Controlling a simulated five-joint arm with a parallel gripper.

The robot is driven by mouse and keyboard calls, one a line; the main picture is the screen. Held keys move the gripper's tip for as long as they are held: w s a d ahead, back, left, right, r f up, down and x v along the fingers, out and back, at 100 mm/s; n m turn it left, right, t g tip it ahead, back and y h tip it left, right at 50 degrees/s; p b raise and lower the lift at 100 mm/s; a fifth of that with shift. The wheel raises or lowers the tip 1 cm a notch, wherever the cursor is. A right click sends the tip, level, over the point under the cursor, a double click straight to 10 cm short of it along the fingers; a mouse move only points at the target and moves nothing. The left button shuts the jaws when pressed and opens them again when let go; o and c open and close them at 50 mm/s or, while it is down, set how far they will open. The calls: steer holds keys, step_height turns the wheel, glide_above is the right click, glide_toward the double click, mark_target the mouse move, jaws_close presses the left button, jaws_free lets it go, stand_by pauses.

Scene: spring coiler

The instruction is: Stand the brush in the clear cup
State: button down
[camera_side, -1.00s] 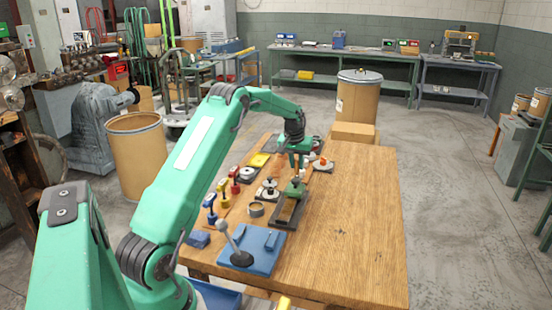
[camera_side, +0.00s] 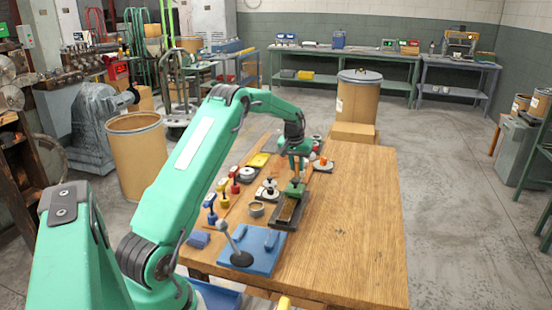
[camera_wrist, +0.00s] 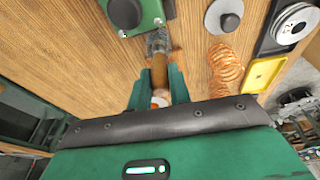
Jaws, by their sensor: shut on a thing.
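The brush (camera_wrist: 158,68) has a brown handle and a greyish bristle end, which points away from my gripper toward a green block in the wrist view. My gripper (camera_wrist: 158,92) is shut on the brush's handle, one green finger on each side. In the side view my gripper (camera_side: 299,158) is over the far part of the wooden table, just behind a green-topped fixture. I cannot tell how far the brush is above the table. I cannot make out the clear cup in either view.
The green block with a dark knob (camera_wrist: 127,13) is close to the bristles. A copper coil (camera_wrist: 226,68), a grey disc (camera_wrist: 223,17) and a yellow tray (camera_wrist: 265,74) lie to the right. In the side view, a blue plate with a lever (camera_side: 252,250) is nearer; the table's right side (camera_side: 355,220) is clear.

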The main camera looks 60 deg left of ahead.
steer(key=shift+f, duration=0.65)
stand_by(0.9)
steer(key=c, duration=0.9)
jaws_free()
steer(key=shift+r, duration=0.1)
steer(key=shift+r, duration=3.3)
steer(key=shift+r, duration=2.55)
